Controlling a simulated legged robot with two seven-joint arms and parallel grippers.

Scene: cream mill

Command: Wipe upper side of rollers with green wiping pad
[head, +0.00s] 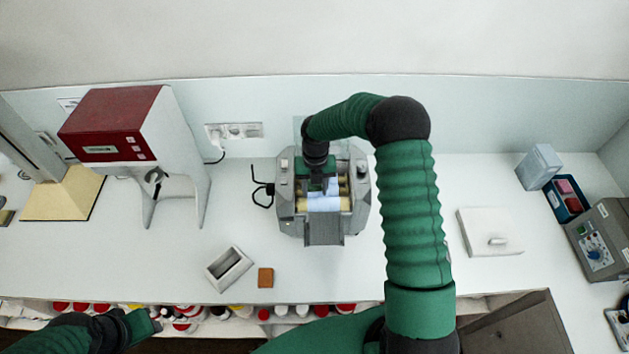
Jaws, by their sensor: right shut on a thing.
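The cream mill (292,212) stands in the middle of the counter. Its pale yellow rollers (345,204) lie across it, and light blue cream (323,203) covers their middle part. My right gripper (319,180) reaches down over the rollers from behind. It is shut on the green wiping pad (316,186), of which only a small part shows. The pad is at the upper side of the rollers; I cannot tell whether it touches them. My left gripper (152,322) is at the lower left, below the counter's front edge and away from the mill; its jaws are unclear.
A red and white device (121,124) stands at the left. A small open box (229,268) and a brown block (265,277) lie in front of the mill. A white lidded plate (490,232) and a grey control box (603,240) are at the right. Bottles crowd a shelf below.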

